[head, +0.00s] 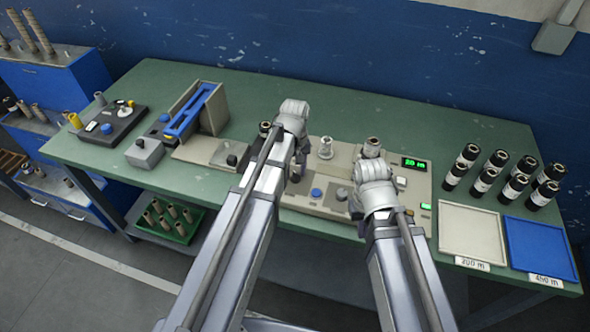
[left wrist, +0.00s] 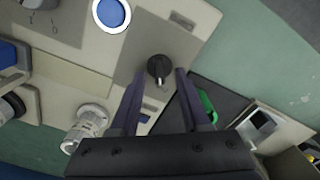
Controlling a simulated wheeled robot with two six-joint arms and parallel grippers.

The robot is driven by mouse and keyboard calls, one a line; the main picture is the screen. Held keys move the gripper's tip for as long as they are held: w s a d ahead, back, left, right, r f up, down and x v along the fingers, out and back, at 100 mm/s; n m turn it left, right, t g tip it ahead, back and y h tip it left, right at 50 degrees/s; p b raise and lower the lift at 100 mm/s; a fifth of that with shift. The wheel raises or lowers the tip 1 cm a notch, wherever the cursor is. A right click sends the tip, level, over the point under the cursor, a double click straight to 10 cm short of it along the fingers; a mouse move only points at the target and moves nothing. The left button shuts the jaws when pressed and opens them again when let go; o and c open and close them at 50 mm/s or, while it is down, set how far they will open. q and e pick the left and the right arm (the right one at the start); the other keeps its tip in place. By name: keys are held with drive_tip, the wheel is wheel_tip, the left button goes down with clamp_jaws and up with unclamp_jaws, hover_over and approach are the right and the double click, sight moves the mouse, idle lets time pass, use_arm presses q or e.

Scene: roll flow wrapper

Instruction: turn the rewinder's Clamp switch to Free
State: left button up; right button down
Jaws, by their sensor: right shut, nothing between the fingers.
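The beige rewinder (head: 318,205) stands at the middle of the green bench, with a lit green display. Its black switch knob (left wrist: 158,68) has a pale pointer mark facing down in the left wrist view. The knob's printed label cannot be read. My left gripper (left wrist: 161,74) is open, its two dark fingers on either side of the knob with gaps visible. In the head view my left gripper (head: 296,170) is over the rewinder's left part, mostly hidden by my arm. My right gripper (head: 357,212) is shut and empty above the rewinder's right front, largely hidden by its wrist.
A blue button (head: 316,193) and another black knob (head: 342,194) are to the right of my left gripper. Several dark rolls (head: 490,175), a white tray (head: 470,235) and a blue tray (head: 540,248) occupy the bench's right. A grey box (head: 145,153) stands left.

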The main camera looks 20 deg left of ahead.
sight(295, 173)
drive_tip(key=shift+r, duration=0.1)
use_arm(q)
wheel_tip(295, 173, up, 8)
drive_tip(key=p, duration=0.8)
drive_tip(key=shift+f, duration=0.1)
use_arm(e)
wheel_tip(295, 173, up, 8)
drive_tip(key=shift+f, duration=0.2)
